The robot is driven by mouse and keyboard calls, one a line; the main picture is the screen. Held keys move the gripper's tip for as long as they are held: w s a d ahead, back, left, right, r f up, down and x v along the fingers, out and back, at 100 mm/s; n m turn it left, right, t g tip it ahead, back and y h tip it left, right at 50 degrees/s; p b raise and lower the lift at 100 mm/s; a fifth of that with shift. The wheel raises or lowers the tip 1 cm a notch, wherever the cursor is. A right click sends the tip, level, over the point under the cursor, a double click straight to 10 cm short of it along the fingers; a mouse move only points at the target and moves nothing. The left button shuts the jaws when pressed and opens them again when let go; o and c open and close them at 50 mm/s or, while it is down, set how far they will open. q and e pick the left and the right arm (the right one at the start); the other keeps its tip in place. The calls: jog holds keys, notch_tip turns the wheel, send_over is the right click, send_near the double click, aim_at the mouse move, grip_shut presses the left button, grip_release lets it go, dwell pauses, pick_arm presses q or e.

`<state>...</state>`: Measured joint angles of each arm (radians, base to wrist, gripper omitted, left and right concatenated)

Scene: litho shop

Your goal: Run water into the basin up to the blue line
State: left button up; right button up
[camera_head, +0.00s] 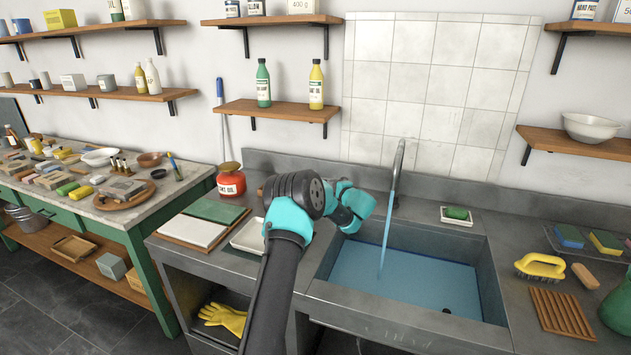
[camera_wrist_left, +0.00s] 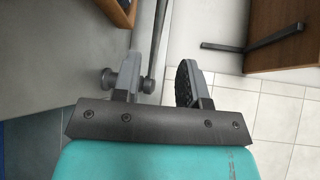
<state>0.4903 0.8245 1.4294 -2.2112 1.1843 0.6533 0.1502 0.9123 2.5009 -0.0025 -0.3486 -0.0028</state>
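The metal basin (camera_head: 478,262) is sunk in the counter in the head view. Blue water (camera_head: 405,288) covers its floor, and a dark round spot shows near its front right. The curved tap (camera_head: 399,158) stands behind it, and a blue stream (camera_head: 388,235) runs from it into the basin. My right gripper is not in view.
A soap dish with green soap (camera_head: 457,214) sits behind the basin. A yellow brush (camera_head: 540,266), a wooden rack (camera_head: 562,312) and sponges (camera_head: 568,236) lie to the right. A red jar (camera_head: 231,182) and a white tray (camera_head: 248,236) stand left of my arm.

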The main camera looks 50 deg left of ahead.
pick_arm(q)
jog(key=x, duration=1.3)
jog(key=shift+a, duration=0.1)
grip_shut()
dwell(0.4)
